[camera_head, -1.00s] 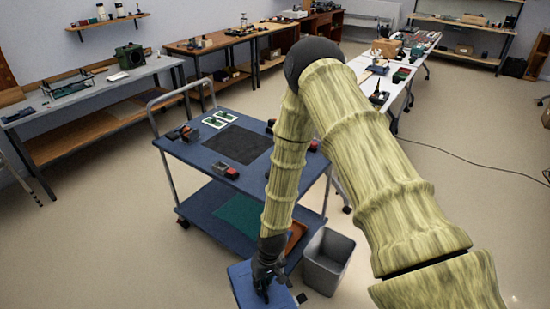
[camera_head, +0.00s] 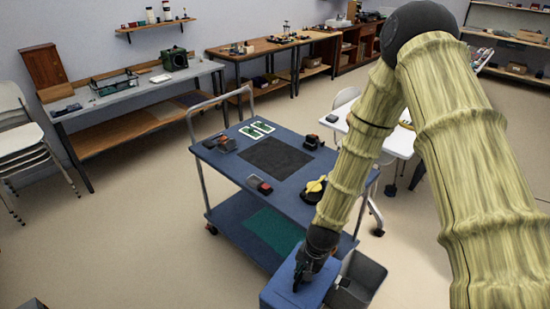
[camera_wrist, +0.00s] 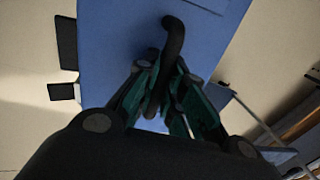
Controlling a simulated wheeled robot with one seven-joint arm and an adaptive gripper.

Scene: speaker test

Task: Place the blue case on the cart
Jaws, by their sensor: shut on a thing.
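The blue case (camera_head: 283,284) is at the bottom of the head view, in front of the blue cart (camera_head: 222,162). My gripper (camera_head: 298,284) is over its top. In the wrist view, my gripper (camera_wrist: 160,112) is shut on the dark curved handle of the blue case (camera_wrist: 120,45). The cart's upper deck carries a dark mat, two white-framed green cards and several small items. Its lower shelf (camera_head: 240,205) holds a green mat. The case's lower part is cut off by the head view's edge, so I cannot tell whether it hangs clear.
A grey bin (camera_head: 362,280) stands right beside the case, by the cart's near right corner. A yellow and black item (camera_head: 315,187) sits near the deck's right edge. A white table (camera_head: 395,140) and chair stand behind. Stacked chairs (camera_head: 22,150) are at far left, with open floor between.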

